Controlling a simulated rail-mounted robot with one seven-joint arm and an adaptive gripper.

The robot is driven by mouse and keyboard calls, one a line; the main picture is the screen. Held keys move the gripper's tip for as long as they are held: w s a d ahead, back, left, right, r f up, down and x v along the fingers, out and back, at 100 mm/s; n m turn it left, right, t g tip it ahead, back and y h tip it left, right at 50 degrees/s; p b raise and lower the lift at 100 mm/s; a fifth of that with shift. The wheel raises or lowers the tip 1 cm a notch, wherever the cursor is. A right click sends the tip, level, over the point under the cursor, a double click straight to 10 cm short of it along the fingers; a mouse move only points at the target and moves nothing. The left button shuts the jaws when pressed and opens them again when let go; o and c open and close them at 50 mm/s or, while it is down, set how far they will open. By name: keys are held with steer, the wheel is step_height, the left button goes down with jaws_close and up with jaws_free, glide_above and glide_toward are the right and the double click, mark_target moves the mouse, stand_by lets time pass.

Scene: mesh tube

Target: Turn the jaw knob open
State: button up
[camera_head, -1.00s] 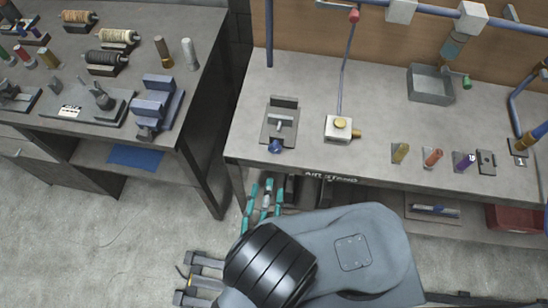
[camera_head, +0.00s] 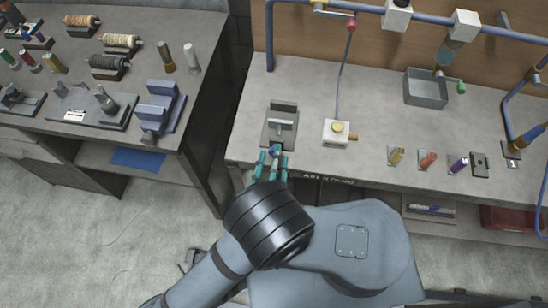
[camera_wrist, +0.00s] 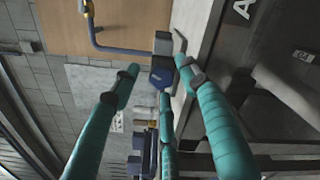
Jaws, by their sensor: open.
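The jaw knob (camera_head: 275,150) is a small blue knob at the front of a grey vise (camera_head: 281,124) near the front edge of the right bench. In the wrist view the knob (camera_wrist: 162,77) faces the camera as a dark blue many-sided end. My gripper (camera_head: 271,160) has teal fingers, which reach up to the knob from the front of the bench. In the wrist view the fingers (camera_wrist: 155,82) are spread open, with the knob between and beyond their tips. I cannot tell whether any finger touches it. The fingers partly hide the knob in the head view.
A white block with a brass knob (camera_head: 338,130) stands right of the vise. Further right are several coloured cylinders (camera_head: 427,160) and an open grey bin (camera_head: 427,90). A second bench (camera_head: 60,136) at left holds spools and a blue vise (camera_head: 158,108).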

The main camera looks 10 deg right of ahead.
jaws_close()
stand_by(0.5)
steer(key=n, duration=0.4)
steer(key=shift+r, duration=0.1)
steer(key=shift+r+n, duration=0.1)
steer(key=shift+n, duration=1.7)
steer(key=shift+a+r, duration=0.1)
steer(key=shift+c, duration=1.6)
jaws_free()
steer(key=o, duration=0.3)
